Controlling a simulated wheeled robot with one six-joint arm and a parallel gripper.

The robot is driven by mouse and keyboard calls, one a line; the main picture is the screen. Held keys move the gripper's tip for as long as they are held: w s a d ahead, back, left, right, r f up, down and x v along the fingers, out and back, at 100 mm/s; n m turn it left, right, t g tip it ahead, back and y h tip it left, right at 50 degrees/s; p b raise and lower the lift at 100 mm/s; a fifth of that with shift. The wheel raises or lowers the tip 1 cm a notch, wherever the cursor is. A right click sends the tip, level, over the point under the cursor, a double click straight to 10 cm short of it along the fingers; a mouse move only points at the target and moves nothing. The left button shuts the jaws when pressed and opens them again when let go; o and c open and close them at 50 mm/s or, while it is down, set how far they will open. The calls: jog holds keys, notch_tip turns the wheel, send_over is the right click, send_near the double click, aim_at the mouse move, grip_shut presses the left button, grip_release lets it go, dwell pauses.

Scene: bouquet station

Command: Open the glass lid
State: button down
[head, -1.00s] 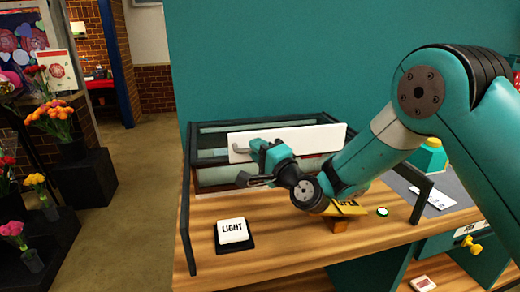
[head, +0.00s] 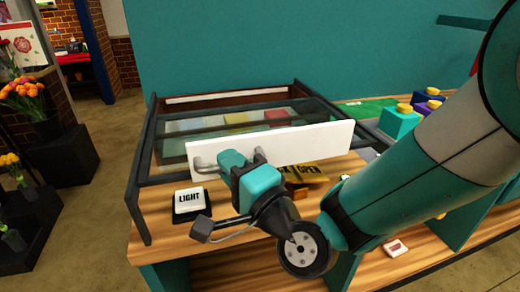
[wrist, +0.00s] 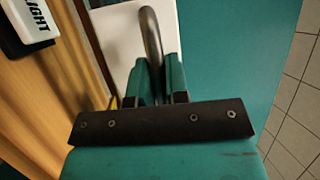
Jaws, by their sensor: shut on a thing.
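The glass lid (head: 180,124) is a dark-framed clear pane over a display case, with a long white panel (head: 320,142) along its front. A grey bar handle (head: 201,164) stands out from the panel; it also shows in the wrist view (wrist: 150,30). My gripper (head: 236,160) is at the panel's front, shut on the handle. In the wrist view my two teal fingers (wrist: 158,82) sit on either side of the bar. Coloured blocks show dimly through the glass. My gripper hides part of the handle, and I cannot tell exactly how far the lid is raised.
A black-and-white LIGHT button (head: 189,200) sits on the wooden counter (head: 165,232) left of my gripper. A yellow sign (head: 318,172) partly reading OPEN stands behind my wrist. Colored boxes (head: 400,122) are at the right. Flowers (head: 22,95) stand at far left.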

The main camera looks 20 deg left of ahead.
jog(key=shift+s+d, duration=0.2)
jog(key=shift+s, duration=0.2)
jog(key=c, duration=1.1)
grip_release()
jog(key=shift+w, duration=0.1)
jog(key=shift+c, duration=0.2)
